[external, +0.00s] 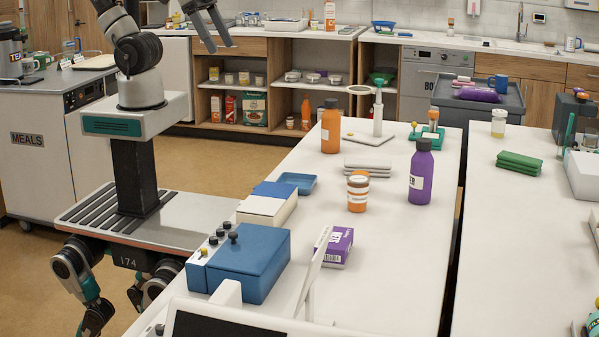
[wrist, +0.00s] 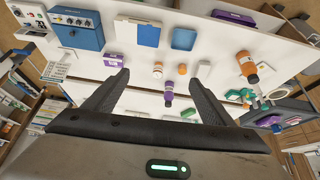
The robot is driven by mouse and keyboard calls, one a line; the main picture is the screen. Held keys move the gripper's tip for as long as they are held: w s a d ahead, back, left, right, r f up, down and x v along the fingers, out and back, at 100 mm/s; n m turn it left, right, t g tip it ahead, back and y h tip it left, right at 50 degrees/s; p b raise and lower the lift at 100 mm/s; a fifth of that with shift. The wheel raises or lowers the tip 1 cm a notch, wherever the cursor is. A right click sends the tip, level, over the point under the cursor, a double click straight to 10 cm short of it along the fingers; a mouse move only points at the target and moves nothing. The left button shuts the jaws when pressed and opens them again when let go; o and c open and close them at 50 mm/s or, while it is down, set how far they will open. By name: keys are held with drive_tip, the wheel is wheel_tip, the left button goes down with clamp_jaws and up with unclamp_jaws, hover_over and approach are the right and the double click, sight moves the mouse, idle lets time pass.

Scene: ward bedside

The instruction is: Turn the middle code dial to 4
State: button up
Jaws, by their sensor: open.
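My gripper (external: 221,46) is raised high at the back left, far from the lockbox. Its jaws (wrist: 158,80) are apart and empty.
Next to the lockbox are a white box with a blue lid (external: 265,209), a blue tray (external: 309,181) and a purple box (external: 335,244). An orange bottle (external: 331,130), a pill bottle (external: 358,193) and a purple bottle (external: 420,175) stand farther along.

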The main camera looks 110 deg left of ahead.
drive_tip(key=w+n, duration=0.1)
drive_tip(key=w, duration=0.1)
drive_tip(key=w+d+f+n+b, duration=0.1)
drive_tip(key=w, duration=0.1)
drive_tip(key=w+d+n+h+b, duration=0.1)
drive_tip(key=w, duration=0.2)
drive_tip(key=shift+f, duration=0.4)
drive_tip(key=c, duration=1.1)
drive_tip(key=shift+n+g+h, duration=0.3)
drive_tip(key=shift+n, duration=0.4)
drive_tip(key=w, duration=0.1)
drive_tip(key=w+d+b, duration=0.1)
drive_tip(key=w+d+f+b, duration=0.1)
drive_tip(key=w, duration=0.1)
drive_tip(key=shift+d+f, duration=0.1)
drive_tip(key=shift+d, duration=0.15)
drive_tip(key=shift+c, duration=0.9)
drive_tip(key=n+g+y+b, duration=0.2)
drive_tip(key=n+y+b, duration=0.25)
drive_tip(key=b, duration=0.25)
hover_over(219, 230)
drive_tip(key=s+d, duration=0.5)
wheel_tip(219, 230, down, 15)
drive_tip(key=b+x, duration=0.1)
drive_tip(key=x, duration=1.5)
drive_tip(key=shift+w+a+f, duration=0.1)
drive_tip(key=shift+w+f, duration=0.05)
drive_tip(key=shift+f, duration=0.2)
drive_tip(key=shift+b, duration=0.3)
clamp_jaws()
